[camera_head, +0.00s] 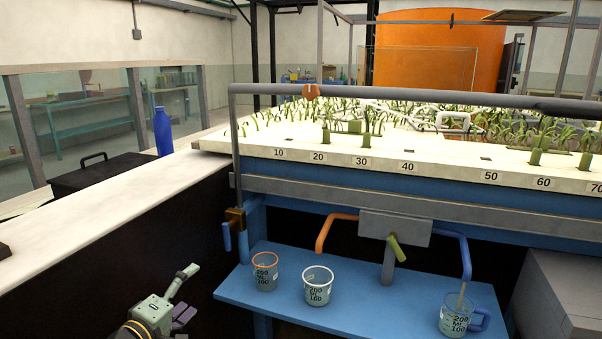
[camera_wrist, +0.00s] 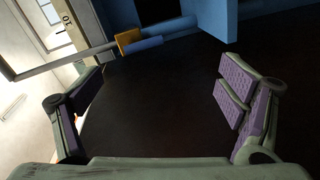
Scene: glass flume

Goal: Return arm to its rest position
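My gripper (camera_head: 190,294) is at the lower left of the head view, in front of the dark side of a white-topped counter. In the wrist view my gripper (camera_wrist: 160,108) is open, with its two purple-padded fingers wide apart and nothing between them. It is left of the blue shelf (camera_head: 350,308) and apart from the cups there. My arm's other links are mostly out of view.
On the shelf stand an orange-rimmed cup (camera_head: 265,272), a white-rimmed cup (camera_head: 317,286) and a handled jug (camera_head: 459,316). A blue valve handle (camera_head: 227,237) hangs near the shelf's left end. A blue bottle (camera_head: 162,132) stands by the white counter (camera_head: 110,215).

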